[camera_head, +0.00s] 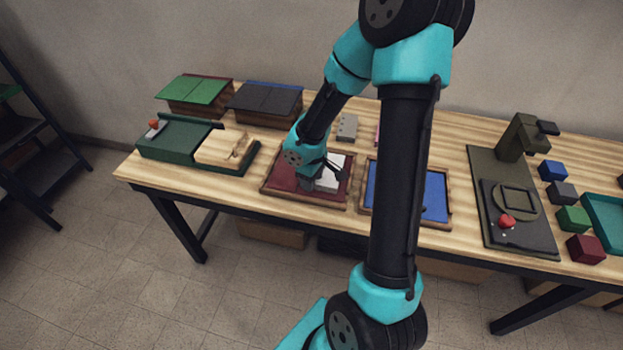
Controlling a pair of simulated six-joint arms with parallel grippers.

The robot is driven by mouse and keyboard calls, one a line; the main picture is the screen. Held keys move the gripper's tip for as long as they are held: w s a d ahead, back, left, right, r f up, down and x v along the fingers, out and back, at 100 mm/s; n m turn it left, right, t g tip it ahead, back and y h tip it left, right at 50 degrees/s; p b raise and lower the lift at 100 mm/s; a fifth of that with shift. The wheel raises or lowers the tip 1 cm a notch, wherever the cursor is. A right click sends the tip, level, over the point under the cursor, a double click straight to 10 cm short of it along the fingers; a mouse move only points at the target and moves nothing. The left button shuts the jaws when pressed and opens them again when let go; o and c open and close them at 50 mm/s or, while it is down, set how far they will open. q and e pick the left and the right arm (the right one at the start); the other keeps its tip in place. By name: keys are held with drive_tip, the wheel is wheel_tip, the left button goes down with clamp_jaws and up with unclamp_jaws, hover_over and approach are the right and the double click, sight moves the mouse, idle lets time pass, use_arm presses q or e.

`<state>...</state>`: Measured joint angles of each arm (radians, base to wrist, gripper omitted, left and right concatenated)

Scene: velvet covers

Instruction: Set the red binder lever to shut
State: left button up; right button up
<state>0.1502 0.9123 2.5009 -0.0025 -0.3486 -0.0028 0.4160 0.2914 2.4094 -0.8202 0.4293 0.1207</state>
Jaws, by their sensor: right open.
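Two red knobs show, and I cannot tell for certain which is the binder lever. A red-orange knob (154,124) sits on a pale plate at the back left of the green case. Another red knob (506,221) is on the dark base of the olive machine (477,165) at the right. My right gripper (338,172) is open, low over the dark red tray (283,181), by a white piece (331,177) in it. It is apart from both knobs. Contact with the white piece cannot be made out. My left gripper is not in view.
The green case (172,138) has a wooden block (222,147) at its right. A blue tray (432,200) lies partly behind my arm. Green (195,90) and dark (267,98) lidded boxes stand at the back. Several coloured blocks (573,218) lie at the right.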

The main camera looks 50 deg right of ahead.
drive_tip(key=shift+f, duration=0.1)
clamp_jaws()
idle(0.4)
drive_tip(key=shift+s+d+f+t+y, duration=0.15)
drive_tip(key=shift+s+t+y, duration=0.15)
drive_tip(key=shift+t, duration=0.3)
unclamp_jaws()
